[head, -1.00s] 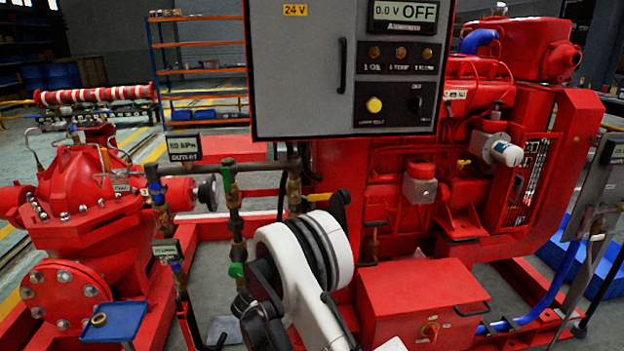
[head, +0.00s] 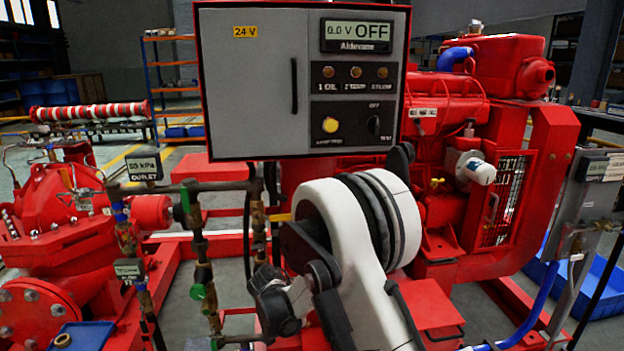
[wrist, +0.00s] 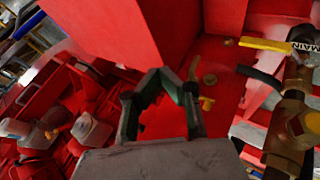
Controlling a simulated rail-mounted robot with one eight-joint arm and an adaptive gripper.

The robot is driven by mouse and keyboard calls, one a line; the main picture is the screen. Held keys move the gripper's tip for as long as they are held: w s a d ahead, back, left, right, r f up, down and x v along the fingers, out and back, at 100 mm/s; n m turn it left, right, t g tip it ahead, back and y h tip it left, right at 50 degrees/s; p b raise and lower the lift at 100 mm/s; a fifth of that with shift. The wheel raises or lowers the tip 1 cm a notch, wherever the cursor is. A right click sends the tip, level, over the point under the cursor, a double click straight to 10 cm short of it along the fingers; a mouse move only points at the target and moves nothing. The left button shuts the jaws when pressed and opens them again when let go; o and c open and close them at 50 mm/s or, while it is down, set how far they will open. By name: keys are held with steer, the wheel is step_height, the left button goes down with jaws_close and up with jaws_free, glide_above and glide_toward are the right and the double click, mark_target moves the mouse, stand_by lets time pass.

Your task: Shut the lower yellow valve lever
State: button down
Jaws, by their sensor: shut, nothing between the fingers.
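A yellow lever (wrist: 265,44) runs level from a brass valve (wrist: 292,115) at the right of the wrist view, near a "MAIN" tag. A black lever or handle (wrist: 258,76) lies just below it in the picture. My gripper (wrist: 166,75) is shut and empty, left of the yellow lever and apart from it. In the head view a short yellow lever (head: 280,217) shows on the brass pipework, left of my white arm. My gripper cannot be made out there. I cannot tell which yellow lever is the lower one.
A grey control box (head: 300,80) hangs above the pipework. A vertical pipe with green valve parts (head: 203,290) stands left of my arm. The red engine (head: 460,130) fills the right. Red metalwork (wrist: 110,35) is close to my gripper in the wrist view.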

steer(key=s+d+r+y, duration=0.2)
steer(key=s+d+r, duration=0.4)
steer(key=r, duration=0.5)
steer(key=s+d+r+y, duration=0.2)
steer(key=s+d+r, duration=0.45)
steer(key=r, duration=0.45)
steer(key=s+d+r+m+t+y, duration=0.1)
steer(key=s+d+r, duration=0.15)
steer(key=s, duration=0.95)
steer(key=s+d+r+y, duration=0.2)
steer(key=s+d, duration=0.2)
steer(key=s, duration=0.9)
step_height(320, 180, up, 18)
steer(key=p, duration=1.8)
steer(key=shift+a+f+t, duration=0.15)
steer(key=shift+a+t, duration=0.05)
steer(key=shift+t, duration=0.1)
steer(key=shift+a, duration=0.1)
